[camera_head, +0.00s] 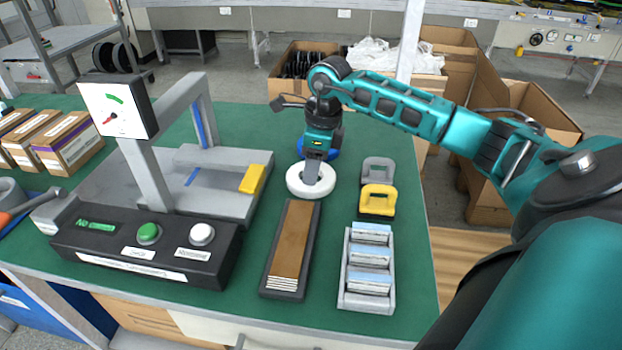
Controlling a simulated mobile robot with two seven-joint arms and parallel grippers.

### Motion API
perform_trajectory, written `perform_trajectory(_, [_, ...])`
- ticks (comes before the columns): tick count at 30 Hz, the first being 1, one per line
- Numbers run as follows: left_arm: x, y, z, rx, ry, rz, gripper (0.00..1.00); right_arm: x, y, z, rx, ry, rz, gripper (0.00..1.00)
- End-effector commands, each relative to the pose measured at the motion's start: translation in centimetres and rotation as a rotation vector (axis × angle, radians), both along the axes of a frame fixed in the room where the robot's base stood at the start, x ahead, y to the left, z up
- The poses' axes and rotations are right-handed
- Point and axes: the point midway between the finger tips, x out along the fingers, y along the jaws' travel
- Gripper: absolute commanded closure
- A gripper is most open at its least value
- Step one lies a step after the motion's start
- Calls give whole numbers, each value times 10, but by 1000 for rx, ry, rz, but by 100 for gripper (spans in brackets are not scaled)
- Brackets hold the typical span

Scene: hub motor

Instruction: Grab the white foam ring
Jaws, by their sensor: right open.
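The white foam ring (297,184) lies flat on the green bench top (349,300), just behind a brown block in a dark tray. My right gripper (313,182) points down over the ring from above, with its fingers in front of the ring's middle and right part. The gripper is open. Its fingers hide the ring's centre, and I cannot tell whether they touch it. A blue round thing (333,152) sits right behind the gripper, partly hidden. My left gripper is not in view.
The brown block (292,238) lies in front of the ring. Grey (378,166) and yellow (377,202) handled pieces and a grey rack (347,299) stand to the right. A test stand with buttons (148,255) fills the left. Cardboard boxes (454,66) stand behind the bench.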

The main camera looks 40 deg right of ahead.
Motion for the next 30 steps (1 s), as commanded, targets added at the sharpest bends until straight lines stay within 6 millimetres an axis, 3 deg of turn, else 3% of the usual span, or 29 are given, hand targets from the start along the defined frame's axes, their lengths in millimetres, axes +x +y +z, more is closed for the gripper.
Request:
perform_trajectory(10, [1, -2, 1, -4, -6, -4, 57, 7, 2, -45, 2, 1, -2, 56])
perform_trajectory(18, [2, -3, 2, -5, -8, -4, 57, 8, 2, -50, 1, -1, 0, 56])
perform_trajectory(30, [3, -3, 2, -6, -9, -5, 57, 8, 2, -50, 1, -1, 0, 93])
